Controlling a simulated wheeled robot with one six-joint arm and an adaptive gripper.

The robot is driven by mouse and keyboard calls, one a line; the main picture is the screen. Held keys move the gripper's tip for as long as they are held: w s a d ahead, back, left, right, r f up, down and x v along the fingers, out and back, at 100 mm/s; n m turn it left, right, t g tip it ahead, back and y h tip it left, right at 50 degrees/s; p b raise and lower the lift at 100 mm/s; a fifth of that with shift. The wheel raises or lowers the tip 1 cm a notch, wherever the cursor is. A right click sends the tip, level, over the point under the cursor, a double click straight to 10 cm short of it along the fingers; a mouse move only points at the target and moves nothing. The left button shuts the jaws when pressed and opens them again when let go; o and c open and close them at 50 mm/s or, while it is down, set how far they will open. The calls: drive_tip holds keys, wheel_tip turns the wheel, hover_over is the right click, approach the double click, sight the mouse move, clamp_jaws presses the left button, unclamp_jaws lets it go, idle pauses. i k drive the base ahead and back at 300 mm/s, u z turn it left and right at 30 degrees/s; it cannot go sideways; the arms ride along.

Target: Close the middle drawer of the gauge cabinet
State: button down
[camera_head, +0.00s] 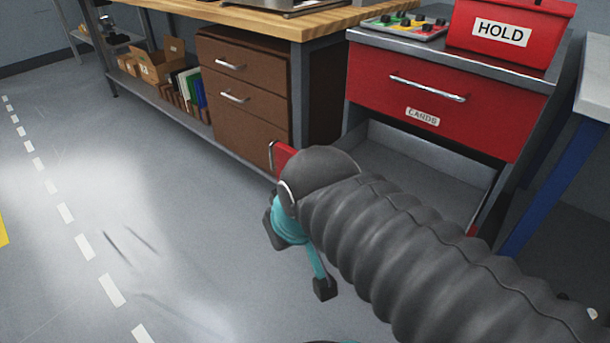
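The gauge cabinet (360,85) is red with a grey metal top. Its top drawer (460,118), labelled CARDS and with a bar handle, is shut. Below it the middle drawer (415,165) stands pulled out, showing a bare grey interior. The left end of its red front (283,152) and part of its handle (271,156) show beside my arm; most of the front is hidden behind the arm. My gripper (299,260), teal with dark fingertips, is in front of and below that visible front end. Its fingers are spread apart with nothing seen between them. Contact with the drawer cannot be told.
A red HOLD box (540,30) and a tray of coloured pieces (405,25) sit on the cabinet. A wooden-topped bench (280,22) with a brown drawer unit (245,95) stands left. A blue-legged table (545,190) is close right. The floor at left is clear.

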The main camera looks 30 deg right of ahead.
sight(456, 186)
drive_tip(key=k, duration=0.7)
drive_tip(key=z, duration=1.05)
drive_tip(key=i, duration=0.5)
drive_tip(key=z, duration=0.05)
